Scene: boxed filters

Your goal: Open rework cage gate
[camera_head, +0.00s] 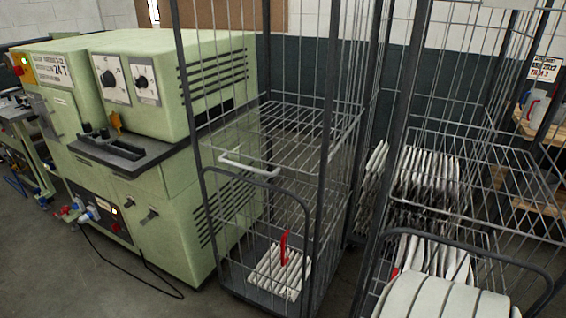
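A tall wire cage (328,130) stands in the middle, beside the green machine. A low gate with a dark rounded tube frame (292,190) spans its lower front and appears shut. A white handle (248,170) shows near the gate's top. Inside, low down, lies a group of white pleated filters (272,275) with an upright red piece (284,248). I cannot read a label that names this cage as the rework cage.
A second wire cage (404,110) on the right holds several white filters (425,175); a curved dark bar (500,257) crosses its front. A pale green machine (160,190) stands close on the left. A black cable (120,268) lies on the grey floor (60,275), which is otherwise open at lower left.

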